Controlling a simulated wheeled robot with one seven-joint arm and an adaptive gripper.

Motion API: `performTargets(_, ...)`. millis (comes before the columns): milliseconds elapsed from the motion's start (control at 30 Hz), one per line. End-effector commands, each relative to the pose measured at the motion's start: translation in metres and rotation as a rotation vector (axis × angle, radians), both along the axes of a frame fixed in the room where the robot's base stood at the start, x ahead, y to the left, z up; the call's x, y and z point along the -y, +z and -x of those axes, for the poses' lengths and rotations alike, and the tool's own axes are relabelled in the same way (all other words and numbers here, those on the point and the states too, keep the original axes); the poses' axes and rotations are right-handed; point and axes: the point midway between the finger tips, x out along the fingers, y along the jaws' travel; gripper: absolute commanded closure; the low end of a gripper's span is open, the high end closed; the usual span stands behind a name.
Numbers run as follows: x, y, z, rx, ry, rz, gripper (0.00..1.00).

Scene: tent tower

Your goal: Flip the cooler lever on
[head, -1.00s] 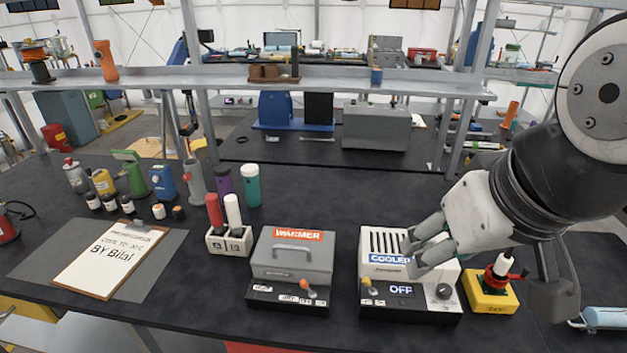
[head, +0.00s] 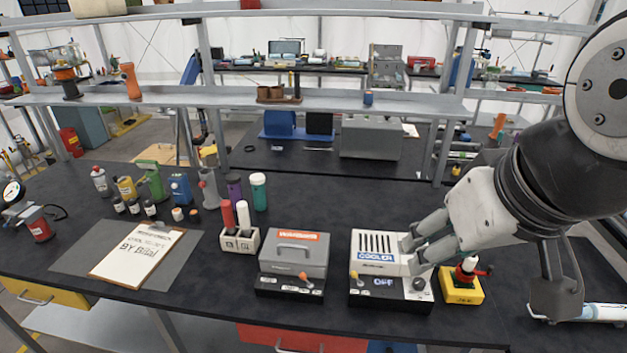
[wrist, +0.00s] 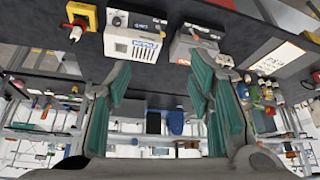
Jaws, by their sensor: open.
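The cooler (head: 378,256) is a white box with dark top slots, a blue COOLER label and a dark front display (head: 384,282) that reads OFF. Its small yellow lever (head: 358,284) is at the front left, and a black knob sits at the front right. My gripper (head: 408,256) is in front of the cooler's upper right in the head view, its fingers apart and empty. In the wrist view, the two green-padded fingers (wrist: 158,80) are spread, and the cooler (wrist: 132,45) appears upside down beyond them. I cannot tell how far the fingertips are from it.
The grey warmer (head: 294,255) with an orange-tipped lever stands left of the cooler. A yellow box with a red switch (head: 461,288) stands close on the right. A holder (head: 240,242) with red and white cylinders and a clipboard (head: 135,253) lie further left.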

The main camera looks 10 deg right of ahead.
Motion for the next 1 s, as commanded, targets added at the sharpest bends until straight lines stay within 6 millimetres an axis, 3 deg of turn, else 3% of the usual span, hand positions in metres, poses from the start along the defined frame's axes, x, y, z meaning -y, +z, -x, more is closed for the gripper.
performTargets(67,0.0,-0.001,-0.001,0.0,0.0,0.0,0.57)
performTargets(267,-0.002,-0.007,-0.011,-0.032,0.04,0.029,1.0)
performTargets(667,-0.022,-0.058,-0.088,-0.297,0.408,0.282,1.0)
performTargets(1000,-0.053,-0.118,-0.156,-0.529,0.784,0.493,1.0)
